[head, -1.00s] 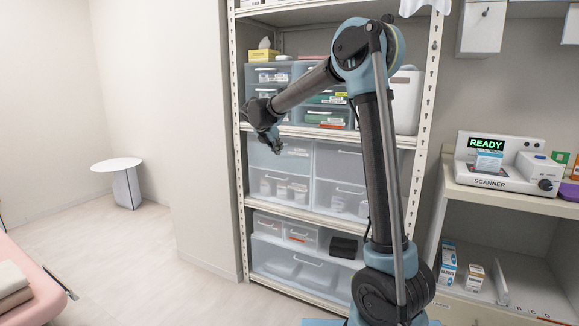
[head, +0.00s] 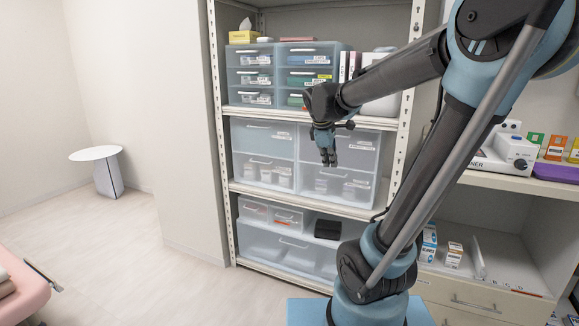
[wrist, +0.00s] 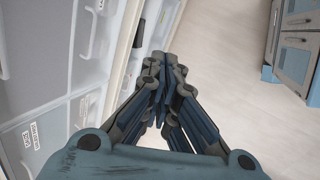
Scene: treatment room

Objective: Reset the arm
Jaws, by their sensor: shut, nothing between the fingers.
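My gripper (head: 327,155) hangs fingers-down in front of the shelf unit in the head view, at the height of the large clear drawers. My arm reaches to it from the right side of that view. The wrist view shows my gripper (wrist: 169,72) with its fingertips together and nothing between them. Beyond the fingers in that view are the drawer fronts at left and pale floor at right.
The shelf unit (head: 221,117) with clear drawers (head: 262,141) stands behind my gripper. The scanner (head: 503,155) sits on the counter at right. A round white side table (head: 95,153) stands at left, and a pink bed (head: 22,292) is at the lower left. Floor between is clear.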

